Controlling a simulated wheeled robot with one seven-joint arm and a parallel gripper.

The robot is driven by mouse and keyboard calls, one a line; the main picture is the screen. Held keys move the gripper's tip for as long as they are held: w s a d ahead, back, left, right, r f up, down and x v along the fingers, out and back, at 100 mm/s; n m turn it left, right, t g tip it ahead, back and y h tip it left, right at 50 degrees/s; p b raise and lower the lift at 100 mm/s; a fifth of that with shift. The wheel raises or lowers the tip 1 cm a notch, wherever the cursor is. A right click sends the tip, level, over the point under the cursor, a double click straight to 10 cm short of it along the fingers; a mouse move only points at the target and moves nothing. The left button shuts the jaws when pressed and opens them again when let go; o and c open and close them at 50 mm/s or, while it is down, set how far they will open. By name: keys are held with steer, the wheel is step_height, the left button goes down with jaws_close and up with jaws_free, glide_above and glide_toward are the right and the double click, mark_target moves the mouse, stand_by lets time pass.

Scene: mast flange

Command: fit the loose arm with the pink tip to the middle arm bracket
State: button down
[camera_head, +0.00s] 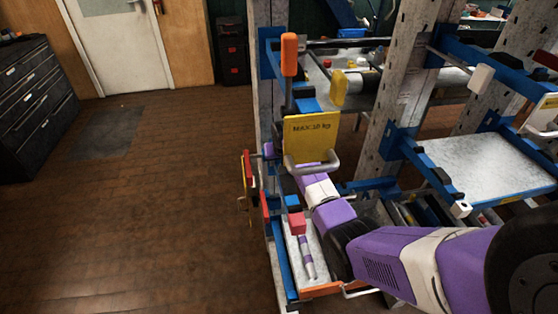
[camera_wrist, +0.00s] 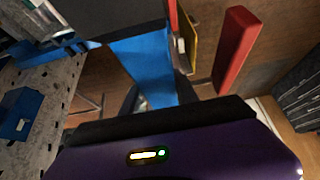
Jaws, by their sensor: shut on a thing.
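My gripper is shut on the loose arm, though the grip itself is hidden. A blue bracket piece (camera_wrist: 145,62) stands just beyond my gripper in the wrist view. I cannot tell whether it is the middle bracket, or whether the arm touches it.
The yellow sign (camera_head: 310,137) and an upright orange-tipped arm (camera_head: 289,55) crowd the near post. A red bar (camera_wrist: 237,48) stands close by at upper right in the wrist view. The floor (camera_head: 130,220) at left is clear.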

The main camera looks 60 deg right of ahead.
step_height(320, 180, down, 7)
steer(key=b, duration=0.4)
steer(key=shift+b, duration=0.3)
stand_by(2.3)
steer(key=c, duration=1.1)
jaws_free()
steer(key=shift+o, duration=1.3)
steer(key=shift+a, duration=0.1)
steer(key=v, duration=0.7)
steer(key=shift+s+r, duration=0.1)
steer(key=shift+r, duration=0.25)
